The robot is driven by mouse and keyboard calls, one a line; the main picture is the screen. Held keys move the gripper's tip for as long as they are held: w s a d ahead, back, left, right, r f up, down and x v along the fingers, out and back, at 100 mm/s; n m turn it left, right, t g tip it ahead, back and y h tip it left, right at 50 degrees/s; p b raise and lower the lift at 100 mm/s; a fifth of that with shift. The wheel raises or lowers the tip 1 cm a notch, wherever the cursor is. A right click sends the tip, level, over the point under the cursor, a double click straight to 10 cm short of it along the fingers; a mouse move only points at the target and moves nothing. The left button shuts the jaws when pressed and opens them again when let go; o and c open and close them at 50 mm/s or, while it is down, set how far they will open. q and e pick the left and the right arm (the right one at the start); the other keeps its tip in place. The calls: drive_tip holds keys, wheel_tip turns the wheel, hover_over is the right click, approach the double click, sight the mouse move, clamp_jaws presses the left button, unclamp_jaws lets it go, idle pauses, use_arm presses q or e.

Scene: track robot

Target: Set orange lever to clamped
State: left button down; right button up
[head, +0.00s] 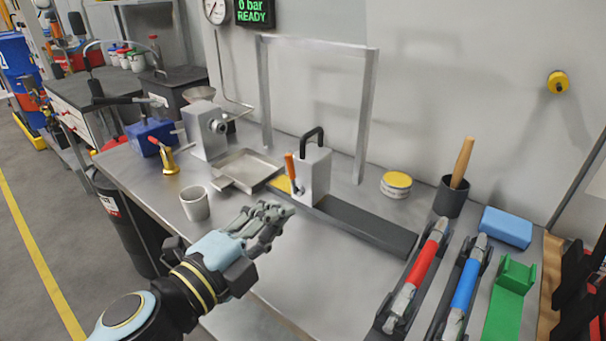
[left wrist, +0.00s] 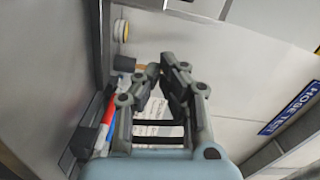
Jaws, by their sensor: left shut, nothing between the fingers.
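The orange lever (head: 290,168) is on the left side of a light metal block (head: 316,178) with a black handle arch on top. The lever's orange grip points up and leans slightly left. The block stands at the left end of a dark bar (head: 365,222) on the bench. My left gripper (head: 287,210) is shut and empty, in front of and below the lever, apart from it in the picture. The left wrist view shows its fingers (left wrist: 165,68) close together, with no lever recognisable there. My right gripper is not in view.
A grey cup (head: 195,204), a metal tray (head: 247,170) and a brass valve (head: 168,158) stand left on the bench. Red-sleeved (head: 422,263) and blue-sleeved (head: 465,285) tools lie right. A metal frame (head: 366,110) rises behind the block.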

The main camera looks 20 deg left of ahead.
sight(294, 175)
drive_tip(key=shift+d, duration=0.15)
use_arm(q)
drive_tip(key=shift+w+a+f, duration=0.1)
drive_tip(key=shift+w+f, duration=0.05)
drive_tip(key=shift+w, duration=1.8)
drive_tip(key=shift+w+a+f, duration=0.1)
drive_tip(key=shift+w, duration=1.8)
drive_tip(key=shift+w+a+f, duration=0.1)
drive_tip(key=shift+w+f, duration=0.05)
drive_tip(key=shift+w, duration=1.8)
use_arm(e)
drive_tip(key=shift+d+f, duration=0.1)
use_arm(q)
drive_tip(key=shift+a+r+n+p, duration=0.1)
drive_tip(key=shift+a+n+p, duration=0.1)
drive_tip(key=shift+n+p, duration=0.15)
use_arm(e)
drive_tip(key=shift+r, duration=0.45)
